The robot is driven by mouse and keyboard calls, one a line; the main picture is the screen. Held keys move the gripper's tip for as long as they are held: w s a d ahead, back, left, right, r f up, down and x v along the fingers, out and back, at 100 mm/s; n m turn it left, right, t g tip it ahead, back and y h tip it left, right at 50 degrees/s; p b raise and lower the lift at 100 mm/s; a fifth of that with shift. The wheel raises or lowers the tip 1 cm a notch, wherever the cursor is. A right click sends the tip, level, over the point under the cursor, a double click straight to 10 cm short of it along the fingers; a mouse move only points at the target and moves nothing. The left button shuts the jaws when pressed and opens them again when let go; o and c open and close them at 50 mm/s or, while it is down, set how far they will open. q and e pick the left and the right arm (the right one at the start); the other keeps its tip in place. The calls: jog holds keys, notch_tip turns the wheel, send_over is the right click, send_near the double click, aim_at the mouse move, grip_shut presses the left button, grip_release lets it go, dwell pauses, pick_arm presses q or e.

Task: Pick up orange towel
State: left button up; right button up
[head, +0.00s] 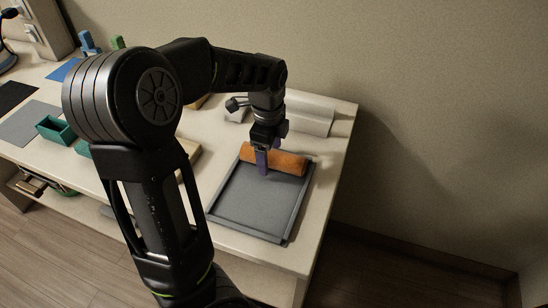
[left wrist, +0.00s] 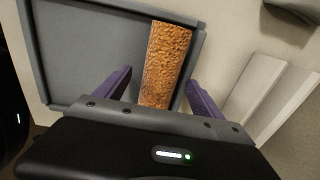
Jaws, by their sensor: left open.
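The orange towel (head: 285,160) is a rolled cylinder lying along the far edge of the grey tray (head: 250,205). My left gripper (head: 262,160) is over the towel, with its purple fingers pointing down. In the left wrist view the towel (left wrist: 167,62) runs between the two spread purple fingers (left wrist: 158,95), with a gap on each side. The near end of the towel is hidden by the gripper body in that view. I cannot tell how far the fingers reach down beside it. My right gripper is not in view.
A pale angular block (head: 308,115) stands behind the tray, close to the wall. The table's right edge (head: 338,165) is near the tray. A green open box (head: 56,130) and a grey mat (head: 32,122) lie at the left. My left arm hides much of the table's middle.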

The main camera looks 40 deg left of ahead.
pick_arm(q)
jog(key=shift+c, duration=0.4)
jog(key=c, duration=1.4)
jog(key=shift+r, duration=0.1)
jog(key=shift+c, duration=0.2)
notch_tip(320, 180, up, 10)
jog(key=shift+f+b, duration=0.1)
jog(key=shift+b, duration=0.25)
